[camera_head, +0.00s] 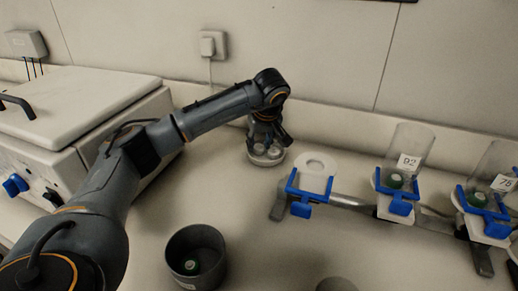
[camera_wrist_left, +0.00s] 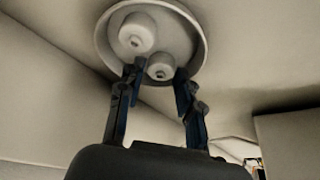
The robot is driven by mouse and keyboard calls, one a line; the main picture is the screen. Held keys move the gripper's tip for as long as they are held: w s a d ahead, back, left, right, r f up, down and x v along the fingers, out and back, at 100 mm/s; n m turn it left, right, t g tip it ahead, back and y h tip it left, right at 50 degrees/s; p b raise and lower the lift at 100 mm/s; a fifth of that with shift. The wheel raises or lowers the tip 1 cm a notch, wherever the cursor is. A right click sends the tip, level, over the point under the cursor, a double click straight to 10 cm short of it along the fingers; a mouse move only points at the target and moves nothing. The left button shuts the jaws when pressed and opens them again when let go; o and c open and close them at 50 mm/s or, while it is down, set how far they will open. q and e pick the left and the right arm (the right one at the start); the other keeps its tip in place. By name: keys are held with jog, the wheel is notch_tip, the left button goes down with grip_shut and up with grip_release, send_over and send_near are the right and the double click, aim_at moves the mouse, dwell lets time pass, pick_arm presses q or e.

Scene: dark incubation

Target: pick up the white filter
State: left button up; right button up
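Two small white round pieces, each with a hole in its middle and likely the white filters, sit in a shallow round dish (camera_wrist_left: 204,52). One white filter (camera_wrist_left: 138,32) is farther from my fingers in the left wrist view; the other white filter (camera_wrist_left: 160,68) shows between the fingertips. My left gripper (camera_wrist_left: 160,76) is open, its two dark fingers spread either side of that nearer filter. I cannot tell whether they touch it. In the head view my left gripper (camera_head: 267,138) points down over the dish (camera_head: 262,162). My right gripper is not in view.
A white machine (camera_head: 80,110) stands at the left. A grey cup (camera_head: 180,250) with a green-topped item stands in front. A metal rack (camera_head: 345,201) with blue clamps and clear funnels labelled D2 and 78 fills the right. The wall is close behind the dish.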

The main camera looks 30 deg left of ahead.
pick_arm(q)
jog(key=c, duration=0.3)
jog(key=shift+c, duration=0.2)
